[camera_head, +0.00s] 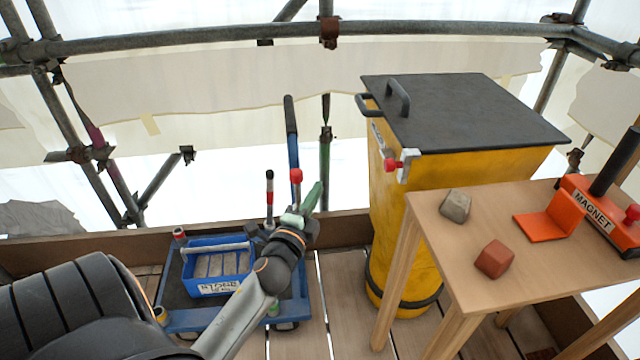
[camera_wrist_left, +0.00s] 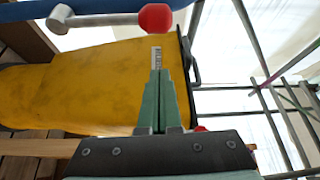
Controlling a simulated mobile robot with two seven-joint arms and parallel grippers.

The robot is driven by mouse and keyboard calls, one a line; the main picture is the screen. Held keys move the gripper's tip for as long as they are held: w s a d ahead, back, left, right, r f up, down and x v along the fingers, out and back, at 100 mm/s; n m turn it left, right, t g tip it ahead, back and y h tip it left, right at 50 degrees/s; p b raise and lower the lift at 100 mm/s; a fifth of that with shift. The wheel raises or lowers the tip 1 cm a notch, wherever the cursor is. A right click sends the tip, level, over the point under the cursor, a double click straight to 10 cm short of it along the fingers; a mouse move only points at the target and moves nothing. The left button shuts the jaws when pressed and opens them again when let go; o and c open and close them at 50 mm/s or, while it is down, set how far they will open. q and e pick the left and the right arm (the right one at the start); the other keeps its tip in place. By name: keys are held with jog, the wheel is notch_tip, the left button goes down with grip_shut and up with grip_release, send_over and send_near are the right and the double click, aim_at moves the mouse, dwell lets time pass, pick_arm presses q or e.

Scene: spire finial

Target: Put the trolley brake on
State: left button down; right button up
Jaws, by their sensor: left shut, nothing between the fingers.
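The blue trolley (camera_head: 183,320) stands on the plank floor, its upright handle (camera_head: 291,115) at its right rear. A grey lever with a red ball knob (camera_head: 296,176) stands near the handle. In the left wrist view, the red knob (camera_wrist_left: 155,18) and its grey arm show against a blue bar. My left gripper (camera_head: 315,197) has green fingers that are shut and empty. It is just beside the lever, its fingertips (camera_wrist_left: 157,65) apart from the knob. The lever's lower part is hidden by my left arm. My right gripper is not in view.
A blue crate (camera_head: 216,290) with blocks sits on the trolley, near a striped post (camera_head: 269,190). A yellow bin (camera_head: 400,230) with a black lid stands to the right. The wooden table (camera_head: 450,250) holds a stone, a red block and a magnet tool. Scaffold rails enclose the platform.

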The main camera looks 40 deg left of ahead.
pick_arm(q)
jog(key=v, duration=0.6)
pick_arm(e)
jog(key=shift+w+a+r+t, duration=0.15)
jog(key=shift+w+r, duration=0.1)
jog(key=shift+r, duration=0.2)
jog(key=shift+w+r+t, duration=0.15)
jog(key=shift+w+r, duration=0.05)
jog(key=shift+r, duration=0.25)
pick_arm(q)
jog(key=shift+s+r, duration=0.1)
jog(key=shift+s, duration=0.05)
